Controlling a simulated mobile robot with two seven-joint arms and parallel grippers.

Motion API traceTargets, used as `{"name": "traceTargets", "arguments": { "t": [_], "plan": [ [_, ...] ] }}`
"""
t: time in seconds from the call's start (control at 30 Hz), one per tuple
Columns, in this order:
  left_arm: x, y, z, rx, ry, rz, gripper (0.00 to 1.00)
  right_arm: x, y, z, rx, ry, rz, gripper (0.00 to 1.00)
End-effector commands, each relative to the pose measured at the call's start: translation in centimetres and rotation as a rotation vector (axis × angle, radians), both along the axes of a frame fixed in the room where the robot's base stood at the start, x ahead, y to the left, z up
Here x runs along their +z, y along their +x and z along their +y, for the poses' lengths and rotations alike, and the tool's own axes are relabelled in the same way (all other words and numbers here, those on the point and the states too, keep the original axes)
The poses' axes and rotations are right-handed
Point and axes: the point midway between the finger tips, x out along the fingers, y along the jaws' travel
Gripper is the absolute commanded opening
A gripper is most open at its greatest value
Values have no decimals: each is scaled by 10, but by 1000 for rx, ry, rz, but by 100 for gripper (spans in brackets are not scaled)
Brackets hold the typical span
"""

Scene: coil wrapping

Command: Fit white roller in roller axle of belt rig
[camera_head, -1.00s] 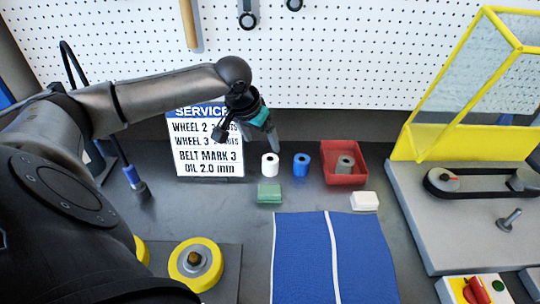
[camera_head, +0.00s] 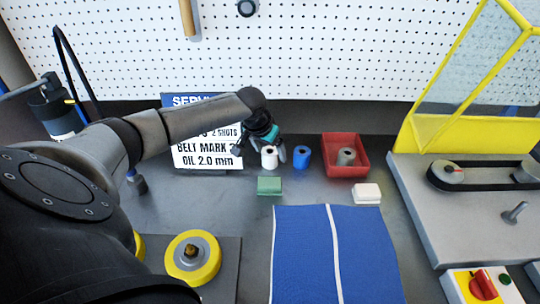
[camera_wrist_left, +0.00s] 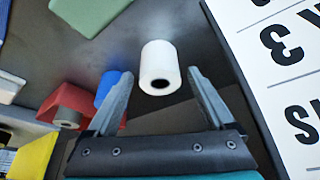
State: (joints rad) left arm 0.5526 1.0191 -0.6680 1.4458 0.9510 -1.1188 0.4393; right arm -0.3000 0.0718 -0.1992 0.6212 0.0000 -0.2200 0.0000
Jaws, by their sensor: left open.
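The white roller (camera_head: 269,158) stands upright on the dark bench, left of a blue roller (camera_head: 302,155). My left gripper (camera_head: 274,146) is low at the white roller, its jaws open. In the left wrist view the white roller (camera_wrist_left: 159,62) shows between the two fingertips (camera_wrist_left: 160,78), with dark gaps on both sides, so it is not gripped. I cannot tell how far the fingers reach around it. The belt rig (camera_head: 425,210) is a grey plate at the right, with a bare metal axle (camera_head: 515,212) in front of its black belt. My right gripper is not in view.
A red tray (camera_head: 345,172) holds a grey roller (camera_head: 346,156). A green block (camera_head: 269,186) and a white block (camera_head: 367,193) lie near the blue mat (camera_head: 300,250). A service sign (camera_head: 190,158) stands close behind my left forearm. A yellow-framed guard (camera_head: 425,139) rises behind the rig.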

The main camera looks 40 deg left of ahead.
Motion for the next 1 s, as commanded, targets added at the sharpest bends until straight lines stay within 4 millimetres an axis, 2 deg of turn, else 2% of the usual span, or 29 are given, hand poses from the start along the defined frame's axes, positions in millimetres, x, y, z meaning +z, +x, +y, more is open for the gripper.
{"name": "traceTargets", "arguments": {
  "t": [0.3,1.0],
  "plan": [
    [-4,2,1,-1,1,-1,87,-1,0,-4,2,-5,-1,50],
    [-4,2,0,0,1,0,8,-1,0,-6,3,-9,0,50]
  ]
}}
